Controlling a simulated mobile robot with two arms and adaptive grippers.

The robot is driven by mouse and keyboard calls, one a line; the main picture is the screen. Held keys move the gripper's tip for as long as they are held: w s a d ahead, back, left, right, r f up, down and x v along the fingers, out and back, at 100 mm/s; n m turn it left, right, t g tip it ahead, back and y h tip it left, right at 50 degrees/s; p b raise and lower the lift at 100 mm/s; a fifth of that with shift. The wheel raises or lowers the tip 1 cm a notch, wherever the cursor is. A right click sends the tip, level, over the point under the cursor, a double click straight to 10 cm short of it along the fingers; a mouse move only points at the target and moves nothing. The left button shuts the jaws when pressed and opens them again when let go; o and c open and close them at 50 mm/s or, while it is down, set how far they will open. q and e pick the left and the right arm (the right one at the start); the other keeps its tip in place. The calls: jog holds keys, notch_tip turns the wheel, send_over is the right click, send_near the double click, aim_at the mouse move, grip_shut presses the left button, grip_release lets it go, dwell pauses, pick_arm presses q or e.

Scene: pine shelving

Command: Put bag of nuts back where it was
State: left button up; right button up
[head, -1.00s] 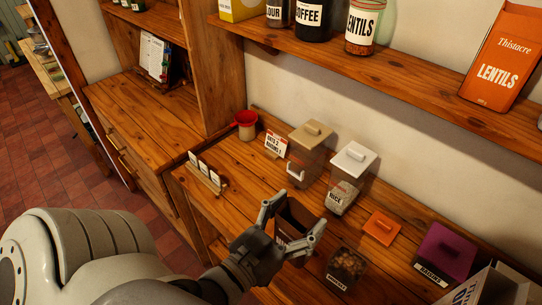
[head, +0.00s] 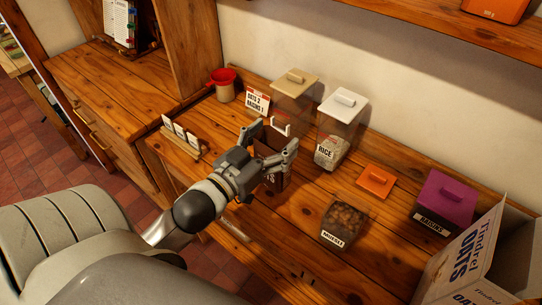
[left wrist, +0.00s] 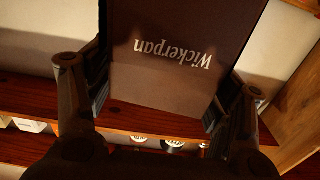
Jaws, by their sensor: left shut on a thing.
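The bag of nuts (head: 276,182) is a dark brown pack with pale letters ending in "TS" in the head view. My left gripper (head: 272,141) is shut on it, with a finger on either side. In the left wrist view the bag (left wrist: 180,85) fills the space between the fingers of my left gripper (left wrist: 160,100), and its "Wickerpan" print reads upside down. The fingers and wrist hide part of the bag in the head view. I cannot tell whether its bottom touches the counter. My right gripper is not in view.
A tan-lidded container (head: 296,84) stands behind the bag, beside a white-lidded rice container (head: 338,128). An open jar (head: 345,222), an orange lid (head: 375,181), a purple-lidded raisins container (head: 443,200) and an oats box (head: 465,260) stand right. A card holder (head: 183,143) is left. Counter (head: 285,240) in front is bare.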

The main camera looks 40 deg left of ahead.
pick_arm(q)
jog(key=shift+w+a+f, duration=0.6)
jog(key=shift+a+f, duration=0.05)
jog(key=shift+f, duration=0.15)
jog(key=shift+w+a+f, duration=0.15)
jog(key=shift+f, duration=0.15)
notch_tip(320, 180, down, 3)
jog(key=shift+r+p, duration=0.1)
jog(key=shift+p, duration=0.3)
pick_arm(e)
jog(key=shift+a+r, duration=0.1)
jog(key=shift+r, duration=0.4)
pick_arm(q)
jog(key=o, duration=1.6)
jog(key=shift+f, duration=0.25)
jog(key=shift+c, duration=0.2)
